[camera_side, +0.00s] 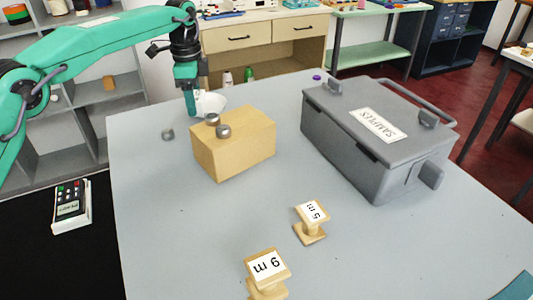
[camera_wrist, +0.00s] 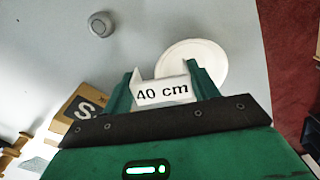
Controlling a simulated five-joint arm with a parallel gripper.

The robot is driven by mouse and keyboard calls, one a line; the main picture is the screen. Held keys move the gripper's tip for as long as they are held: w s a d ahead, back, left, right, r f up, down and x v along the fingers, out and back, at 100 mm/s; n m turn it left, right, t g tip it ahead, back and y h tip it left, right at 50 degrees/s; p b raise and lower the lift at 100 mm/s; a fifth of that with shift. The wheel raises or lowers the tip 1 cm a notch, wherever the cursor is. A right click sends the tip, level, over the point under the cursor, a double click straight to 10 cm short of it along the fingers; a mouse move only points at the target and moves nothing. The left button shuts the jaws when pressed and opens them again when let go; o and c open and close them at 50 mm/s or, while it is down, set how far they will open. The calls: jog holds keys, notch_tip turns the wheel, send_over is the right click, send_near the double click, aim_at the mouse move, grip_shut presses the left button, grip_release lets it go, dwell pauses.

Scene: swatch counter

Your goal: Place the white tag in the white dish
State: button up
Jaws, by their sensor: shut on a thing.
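My gripper (camera_wrist: 158,80) is shut on the white tag (camera_wrist: 162,93), which reads "40 cm", held between its two green fingers. The white dish (camera_wrist: 195,51) is a round plate just beyond the tag in the wrist view. The tag and the right finger cover its near part. In the side view my gripper (camera_side: 193,106) points down at the far left of the table, behind the wooden block. A white shape (camera_side: 212,103) shows beside the fingers there; I cannot tell dish from tag in it. The height of the tag over the dish is unclear.
A wooden block (camera_side: 236,149) with grey knobs on top stands close in front of my gripper. A small grey knob (camera_side: 168,134) lies to its left. A grey samples case (camera_side: 350,150) stands right. Two wooden label stands (camera_side: 311,223) (camera_side: 268,275) are nearer the front.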

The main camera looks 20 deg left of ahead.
jog(key=shift+f, duration=0.5)
jog(key=shift+f, duration=0.6)
jog(key=o, duration=0.9)
jog(key=shift+o, duration=0.2)
jog(key=shift+r, duration=0.15)
jog(key=shift+r, duration=4.2)
jog(key=shift+r, duration=0.15)
